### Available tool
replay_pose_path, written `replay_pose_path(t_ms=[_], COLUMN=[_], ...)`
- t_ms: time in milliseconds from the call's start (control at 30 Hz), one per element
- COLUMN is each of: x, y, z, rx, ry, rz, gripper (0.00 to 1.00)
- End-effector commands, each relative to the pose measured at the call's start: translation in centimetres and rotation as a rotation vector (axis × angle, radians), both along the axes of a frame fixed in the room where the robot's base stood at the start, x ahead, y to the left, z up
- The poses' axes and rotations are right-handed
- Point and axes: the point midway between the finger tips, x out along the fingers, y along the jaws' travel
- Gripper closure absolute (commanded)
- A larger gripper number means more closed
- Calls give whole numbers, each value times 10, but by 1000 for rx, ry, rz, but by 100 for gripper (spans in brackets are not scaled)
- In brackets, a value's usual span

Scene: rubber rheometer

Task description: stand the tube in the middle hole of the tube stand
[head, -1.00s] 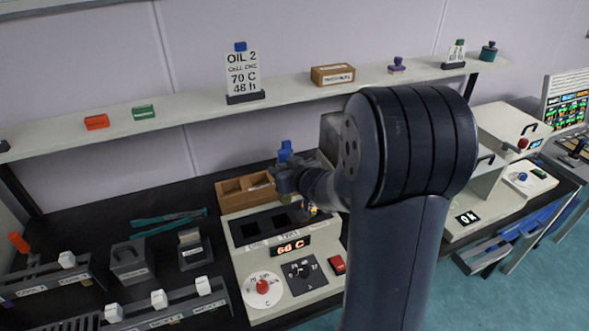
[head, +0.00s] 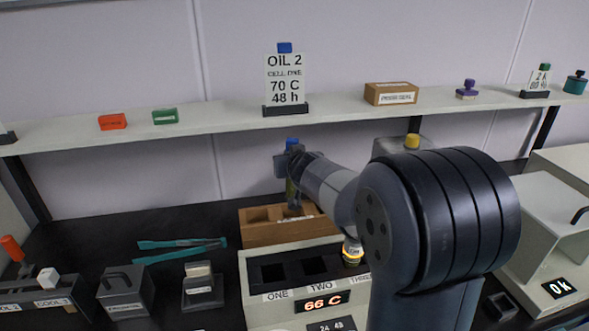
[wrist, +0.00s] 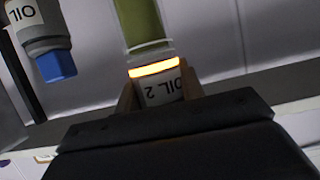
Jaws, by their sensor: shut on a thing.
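My gripper (head: 292,168) is shut on the tube (head: 293,192), high up near its blue cap. The tube is upright, with green content. In the wrist view the tube (wrist: 148,35) shows between the jaws, with an orange band and an upside-down OIL 2 label. The wooden tube stand (head: 262,236) is behind the heater block in the head view. The tube's lower end appears above or at the stand's top. I cannot tell whether it is inside a hole, and the gripper and arm partly hide the stand's right part.
The heater block (head: 258,256) in front has wells ONE and TWO looking empty and a yellow-ringed item (head: 352,250) at THREE. A shelf (head: 215,117) runs above with an OIL 2 sign (head: 286,80). Teal tongs (head: 180,248) lie left. A grey box stands behind my arm.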

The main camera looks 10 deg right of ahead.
Motion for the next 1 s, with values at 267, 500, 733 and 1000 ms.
replay_pose_path(t_ms=[267, 500, 733, 1000], x=[0, 0, 0, 0], y=[0, 0, 0, 0], z=[1, -17, -35, -37], rx=[0, 0, 0, -1], ry=[-2, -1, -2, -2], rz=[1, 0, 0, 1], gripper=[100, 100, 100, 100])
